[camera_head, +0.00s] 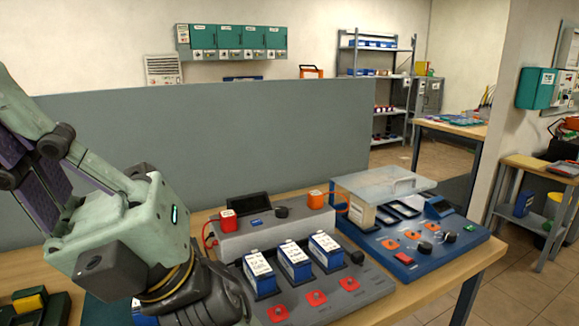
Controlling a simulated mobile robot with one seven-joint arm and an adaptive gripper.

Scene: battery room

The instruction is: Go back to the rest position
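My arm enters from the left and reaches down to the bench. My gripper (222,298), dark and partly cut off by the bottom edge, is low at the left end of the grey battery station (362,300). Its fingertips cannot be made out, so I cannot tell whether it is open or whether it touches anything. Three blue-and-white batteries stand upright in the station: a left one (260,275), a middle one (295,262) and a right one (327,252). Each has a red button in front. Part of another blue-and-white item shows behind my wrist.
A blue tester (425,262) with a raised clear lid (380,185) stands at the right of the bench. A grey partition (240,130) runs behind the bench. A green and yellow item (30,302) lies at the lower left. The floor right of the bench (520,290) is clear.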

